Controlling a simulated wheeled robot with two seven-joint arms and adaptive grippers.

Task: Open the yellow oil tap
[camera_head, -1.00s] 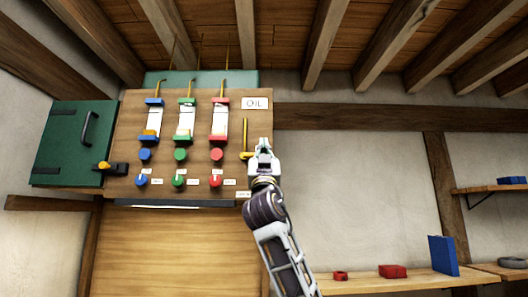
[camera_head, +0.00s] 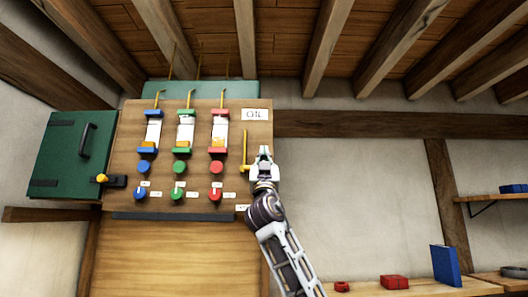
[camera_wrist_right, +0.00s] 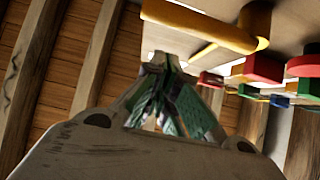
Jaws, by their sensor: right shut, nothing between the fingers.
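The yellow oil tap (camera_head: 245,151) is an upright yellow bar on the wooden panel, below the OIL sign (camera_head: 256,115). A short yellow piece joins its lower end. My right gripper (camera_head: 264,152) is shut and empty just right of the bar, with a small gap in the head view. In the right wrist view, the shut fingertips (camera_wrist_right: 162,62) point toward the panel. The yellow bar (camera_wrist_right: 200,24) runs above and to the right of them there; no clear contact shows. My left gripper is not in view.
The wooden panel (camera_head: 120,135) also carries blue, green and red gauges with round knobs (camera_head: 180,167) and small switches below. A green box (camera_head: 65,160) and a yellow-tipped black fitting (camera_head: 115,181) are at left.

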